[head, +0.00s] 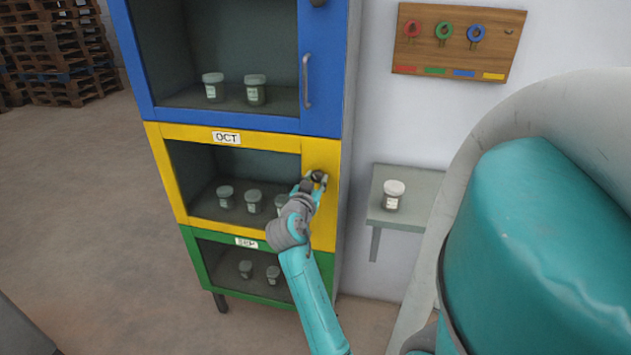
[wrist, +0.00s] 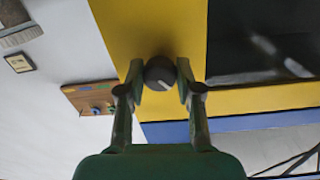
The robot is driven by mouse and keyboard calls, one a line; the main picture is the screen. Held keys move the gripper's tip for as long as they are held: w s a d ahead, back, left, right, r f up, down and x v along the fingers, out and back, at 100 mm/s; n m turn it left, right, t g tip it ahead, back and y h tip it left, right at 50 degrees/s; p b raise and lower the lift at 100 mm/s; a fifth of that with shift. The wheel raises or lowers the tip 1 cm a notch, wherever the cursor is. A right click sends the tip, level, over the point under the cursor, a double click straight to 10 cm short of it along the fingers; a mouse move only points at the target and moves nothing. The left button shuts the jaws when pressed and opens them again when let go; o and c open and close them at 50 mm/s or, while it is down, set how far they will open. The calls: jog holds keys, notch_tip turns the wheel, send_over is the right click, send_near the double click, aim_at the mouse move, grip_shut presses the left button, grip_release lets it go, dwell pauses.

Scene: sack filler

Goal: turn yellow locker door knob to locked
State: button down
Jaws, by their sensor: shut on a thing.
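The yellow locker door (head: 322,225) is the middle one of three stacked doors and looks closed, with a glass window and an "OCT" label. Its dark round knob (head: 319,177) sits at the upper right of the door frame. In the wrist view the knob (wrist: 159,73) is between my two fingertips against the yellow panel. My gripper (head: 312,184) is shut on the knob, a finger on each side. Several jars (head: 254,200) stand behind the yellow door's glass, partly hidden by my arm.
A blue door (head: 227,117) with a bar handle (head: 307,80) is above, and a green door (head: 207,262) below. A small wall shelf (head: 405,215) with a jar (head: 393,195) stands right of the locker. A wooden key board (head: 458,41) hangs above it.

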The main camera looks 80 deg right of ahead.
jog(key=m, duration=0.3)
jog(key=shift+m+t, duration=0.4)
jog(key=shift+m, duration=1.6)
jog(key=c, duration=0.8)
grip_release()
jog(key=shift+o, duration=0.2)
jog(key=a, duration=1.2)
jog(key=shift+r, duration=0.35)
jog(key=shift+s, duration=0.1)
